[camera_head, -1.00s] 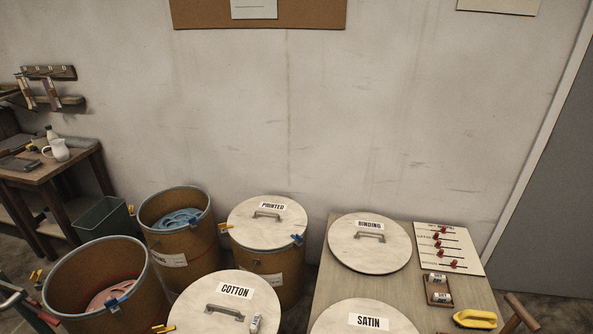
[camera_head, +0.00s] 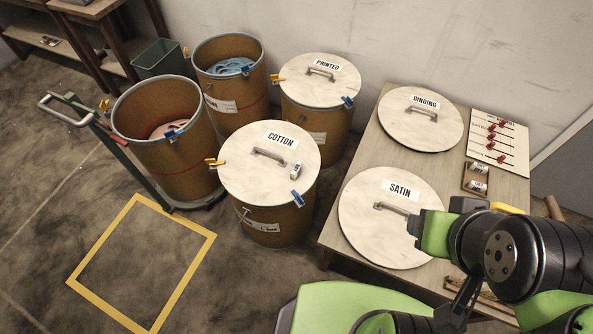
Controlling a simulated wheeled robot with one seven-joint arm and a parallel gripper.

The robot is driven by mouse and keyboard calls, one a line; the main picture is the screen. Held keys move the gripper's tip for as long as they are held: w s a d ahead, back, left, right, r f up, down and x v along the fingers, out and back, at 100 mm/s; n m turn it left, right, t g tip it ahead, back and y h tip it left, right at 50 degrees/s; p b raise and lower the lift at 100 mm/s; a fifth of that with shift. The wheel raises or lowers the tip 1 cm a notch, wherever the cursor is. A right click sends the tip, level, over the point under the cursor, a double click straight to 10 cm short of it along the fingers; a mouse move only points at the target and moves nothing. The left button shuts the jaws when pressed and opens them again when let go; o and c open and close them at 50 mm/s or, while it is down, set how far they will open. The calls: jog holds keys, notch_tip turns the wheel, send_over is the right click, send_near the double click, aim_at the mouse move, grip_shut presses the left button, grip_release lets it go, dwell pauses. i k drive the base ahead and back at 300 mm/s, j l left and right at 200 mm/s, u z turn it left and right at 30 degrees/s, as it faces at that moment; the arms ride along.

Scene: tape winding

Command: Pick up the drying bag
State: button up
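A small white packet with dark marks (camera_head: 296,171), which looks like a drying bag, lies on the right part of the COTTON lid (camera_head: 240,170), beside the grey handle. Two similar small white pieces (camera_head: 478,177) lie in a small brown tray on the table at the right; I cannot tell whether they are drying bags too. My gripper (camera_head: 414,224) is at the lower right, over the right part of the SATIN lid, well to the right of the packet on the COTTON lid. Its fingers are not clear enough to tell open from shut, and nothing held shows.
The wooden table (camera_head: 335,237) carries the SATIN lid (camera_head: 370,240), the BINDING lid (camera_head: 420,133) and a board with red sliders (camera_head: 514,135). The PRINTED drum (camera_head: 315,115) and two open drums stand behind and left. A yellow floor square (camera_head: 180,295) is empty.

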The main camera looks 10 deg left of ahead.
aim_at(295, 170)
jog(key=u, duration=1.75)
jog(key=z, duration=0.85)
jog(key=i+j, duration=0.2)
jog(key=j, duration=0.2)
jog(key=i+j+z, duration=0.1)
jog(key=i+j, duration=0.35)
jog(key=j, duration=0.3)
jog(key=i+j+z, duration=0.1)
jog(key=j, duration=0.3)
jog(key=i, duration=0.1)
